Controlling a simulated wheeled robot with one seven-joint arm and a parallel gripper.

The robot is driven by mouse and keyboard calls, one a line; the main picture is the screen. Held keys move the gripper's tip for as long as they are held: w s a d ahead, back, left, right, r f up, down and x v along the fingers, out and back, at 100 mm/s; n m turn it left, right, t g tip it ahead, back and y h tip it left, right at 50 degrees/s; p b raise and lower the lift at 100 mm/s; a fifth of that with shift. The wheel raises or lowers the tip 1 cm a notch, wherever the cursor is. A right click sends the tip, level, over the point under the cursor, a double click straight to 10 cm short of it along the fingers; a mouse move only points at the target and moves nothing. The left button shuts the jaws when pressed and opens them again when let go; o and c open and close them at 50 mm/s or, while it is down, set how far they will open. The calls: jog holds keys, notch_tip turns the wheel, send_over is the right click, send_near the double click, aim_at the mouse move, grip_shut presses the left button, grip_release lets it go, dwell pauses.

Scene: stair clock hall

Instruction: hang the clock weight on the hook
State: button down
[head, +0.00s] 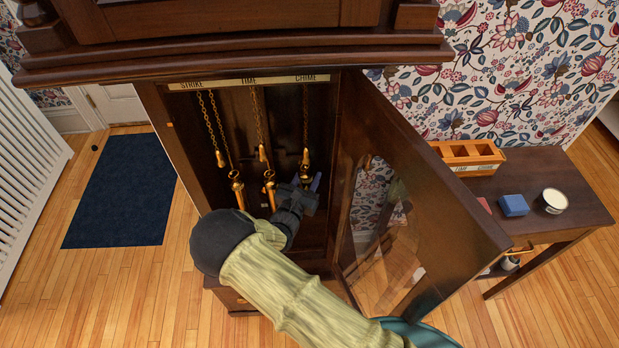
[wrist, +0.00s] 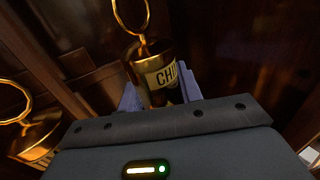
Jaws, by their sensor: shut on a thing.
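The brass chime weight (wrist: 150,62), with a label reading "CHI", stands upright between the lavender fingers of my gripper (wrist: 160,92). Its top ring rises to the upper edge of the wrist view, and no hook shows through the visible part. In the head view my gripper (head: 306,183) is inside the clock case, low under the CHIME label, and largely hides the weight. The chime hook (head: 305,157) hangs on its chain just above my gripper. Whether ring and hook touch, I cannot tell.
Brass weights hang at the strike chain (head: 237,189) and time chain (head: 270,188), left of my gripper. The open glazed door (head: 420,190) stands close on the right. A side table (head: 560,185) holds an orange compartment box (head: 468,155), a blue block (head: 513,205) and a tub (head: 553,201).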

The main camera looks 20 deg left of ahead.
jog(key=shift+w+r, duration=0.1)
jog(key=shift+r, duration=0.15)
jog(key=c, duration=1)
grip_release()
jog(key=shift+o, duration=0.7)
jog(key=shift+f, duration=0.4)
jog(key=s+b, duration=0.1)
jog(key=s, duration=1.6)
jog(key=shift+s+d+r, duration=0.3)
jog(key=shift+s+d, duration=0.1)
jog(key=shift+w, duration=0.15)
